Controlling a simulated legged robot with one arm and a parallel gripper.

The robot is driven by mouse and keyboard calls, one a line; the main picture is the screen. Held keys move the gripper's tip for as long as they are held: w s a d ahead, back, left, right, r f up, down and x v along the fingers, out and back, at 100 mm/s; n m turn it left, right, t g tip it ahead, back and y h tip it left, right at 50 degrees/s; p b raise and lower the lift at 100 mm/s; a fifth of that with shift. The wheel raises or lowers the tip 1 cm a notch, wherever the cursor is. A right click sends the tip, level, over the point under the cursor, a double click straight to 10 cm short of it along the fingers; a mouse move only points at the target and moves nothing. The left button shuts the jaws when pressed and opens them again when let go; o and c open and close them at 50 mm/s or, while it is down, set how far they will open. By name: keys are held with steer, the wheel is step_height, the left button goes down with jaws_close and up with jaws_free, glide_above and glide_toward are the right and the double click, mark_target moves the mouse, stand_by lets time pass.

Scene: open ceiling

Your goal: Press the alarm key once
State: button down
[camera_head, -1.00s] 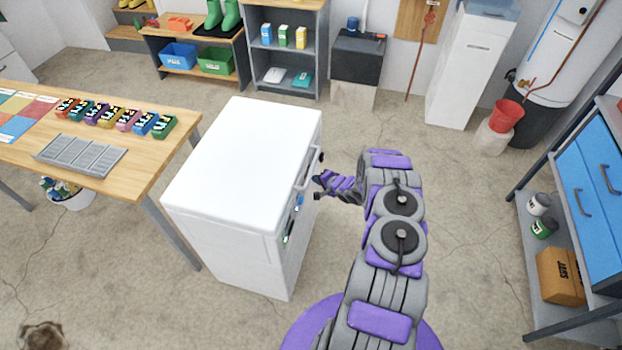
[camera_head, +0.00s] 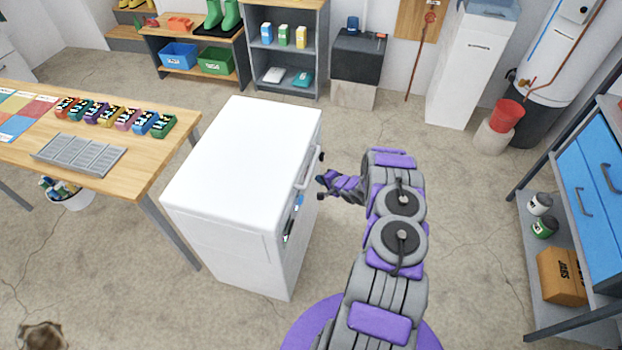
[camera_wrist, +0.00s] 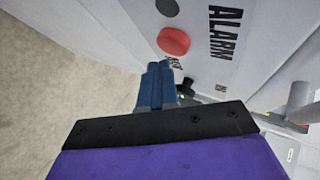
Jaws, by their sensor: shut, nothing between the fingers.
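The white chest-like appliance (camera_head: 245,150) stands in the middle of the head view, its front facing right. In the wrist view its panel carries a red round key (camera_wrist: 174,41) beside the printed word ALARM (camera_wrist: 225,32). A dark grey round part (camera_wrist: 167,7) sits above the red key at the picture's top edge. My gripper (camera_wrist: 160,68) is shut and empty, its blue fingertips just below the red key in the picture. I cannot tell whether they touch the panel. In the head view my gripper (camera_head: 321,187) is beside the appliance's front, near its handle (camera_head: 304,170).
A wooden table (camera_head: 150,165) with several coloured boxes and a grey tray (camera_head: 80,155) stands left of the appliance. A shelf unit with blue drawers (camera_head: 590,185) is at the right. The concrete floor between my arm and that unit is clear.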

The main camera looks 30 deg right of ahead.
steer(key=s+d+b, duration=0.1)
steer(key=s+d, duration=0.2)
steer(key=s, duration=0.1)
steer(key=shift+d, duration=0.15)
stand_by(0.5)
steer(key=shift+w, duration=0.15)
stand_by(0.6)
